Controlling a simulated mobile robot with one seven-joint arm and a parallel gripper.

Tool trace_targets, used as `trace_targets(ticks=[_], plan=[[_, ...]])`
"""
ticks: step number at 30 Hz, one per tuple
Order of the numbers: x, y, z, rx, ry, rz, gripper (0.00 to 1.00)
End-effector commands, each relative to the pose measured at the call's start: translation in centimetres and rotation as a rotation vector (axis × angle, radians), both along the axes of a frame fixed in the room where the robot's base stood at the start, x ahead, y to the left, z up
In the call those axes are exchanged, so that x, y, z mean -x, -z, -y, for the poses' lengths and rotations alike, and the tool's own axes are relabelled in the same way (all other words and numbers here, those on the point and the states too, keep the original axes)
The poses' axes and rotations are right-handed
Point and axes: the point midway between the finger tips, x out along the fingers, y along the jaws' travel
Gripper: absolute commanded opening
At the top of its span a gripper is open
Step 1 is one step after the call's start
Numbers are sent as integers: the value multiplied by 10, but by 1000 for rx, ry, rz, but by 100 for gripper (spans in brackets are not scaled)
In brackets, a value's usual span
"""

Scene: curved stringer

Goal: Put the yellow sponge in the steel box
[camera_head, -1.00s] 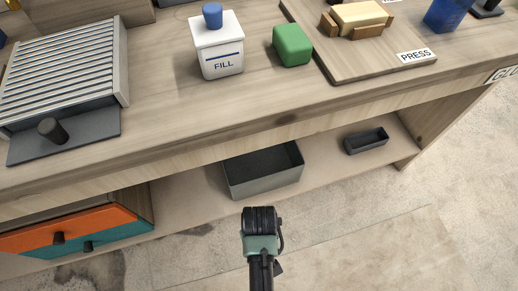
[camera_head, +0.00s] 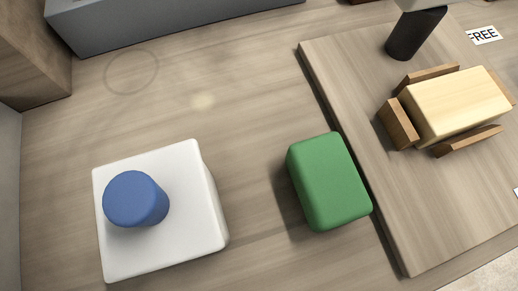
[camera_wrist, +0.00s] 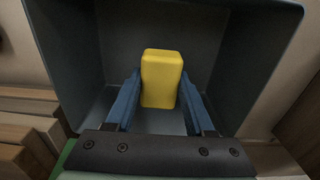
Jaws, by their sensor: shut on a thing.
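In the wrist view, the yellow sponge (camera_wrist: 162,66) is between the two blue fingers of my gripper (camera_wrist: 160,88), which is shut on it. The grey-blue steel box (camera_wrist: 248,60) surrounds the sponge in this view, with its open side toward the camera. The sponge is seen against the inside of the box. I cannot tell whether it touches the bottom.
In the head view, a green block (camera_head: 328,182) sits on the bench beside a white container (camera_head: 190,215) with a blue knob (camera_head: 135,199). A pale block (camera_head: 458,105) lies among wooden stops on a raised board (camera_head: 395,205). Wooden pieces (camera_wrist: 25,130) are at the wrist view's left.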

Motion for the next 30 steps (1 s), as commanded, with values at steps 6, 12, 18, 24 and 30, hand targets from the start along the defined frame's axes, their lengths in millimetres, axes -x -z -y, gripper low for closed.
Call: trace_targets(ticks=[6, 12, 18, 24, 30], plan=[[0, 21, 0, 0, -1, 0, 2], [0, 57, 0, 0, 0, 0, 2], [0, 80, 0, 0, 0, 1, 2], [0, 107, 0, 0, -1, 0, 2], [-1, 112, 0, -1, 0, 2, 2]])
